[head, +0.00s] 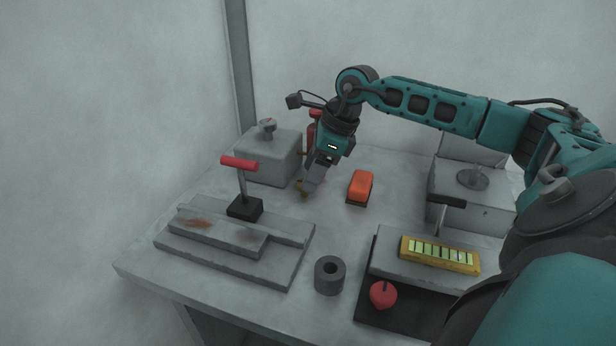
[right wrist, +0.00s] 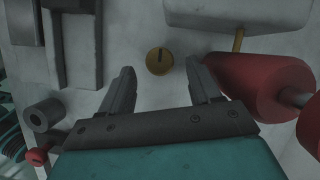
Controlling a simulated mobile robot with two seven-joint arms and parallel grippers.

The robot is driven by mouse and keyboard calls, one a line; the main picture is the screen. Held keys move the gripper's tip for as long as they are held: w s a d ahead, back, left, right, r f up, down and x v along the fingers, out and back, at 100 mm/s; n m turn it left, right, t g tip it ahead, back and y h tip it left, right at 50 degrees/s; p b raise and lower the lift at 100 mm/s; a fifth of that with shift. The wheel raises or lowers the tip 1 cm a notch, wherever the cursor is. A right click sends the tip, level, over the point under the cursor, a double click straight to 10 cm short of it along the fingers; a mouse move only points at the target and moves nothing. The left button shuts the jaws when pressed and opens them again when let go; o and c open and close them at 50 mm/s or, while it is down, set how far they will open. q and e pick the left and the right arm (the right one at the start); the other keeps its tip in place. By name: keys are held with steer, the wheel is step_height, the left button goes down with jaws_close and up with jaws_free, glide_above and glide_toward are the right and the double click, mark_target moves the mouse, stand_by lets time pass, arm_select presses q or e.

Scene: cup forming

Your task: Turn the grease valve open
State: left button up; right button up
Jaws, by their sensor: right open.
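A small round brass knob with a dark slot, which looks like the grease valve, shows in the right wrist view (right wrist: 159,61) just beyond and between the fingertips. In the head view a bit of brass (head: 301,192) shows beside my right fingertips, partly hidden by them. My right gripper (head: 309,186) points down near the grey box. In the right wrist view its two fingers (right wrist: 160,75) are spread and nothing is between them. Whether they touch the knob I cannot tell. My left gripper is not in view.
A grey box (head: 268,160) with a brass stub and a red cylinder (right wrist: 258,80) stand close to my right gripper. An orange block (head: 360,187) lies to its right. A red-handled lever (head: 240,163) stands at left. A grey ring (head: 330,275) is in front.

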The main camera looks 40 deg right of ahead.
steer(key=v, duration=1)
steer(key=shift+p, duration=0.4)
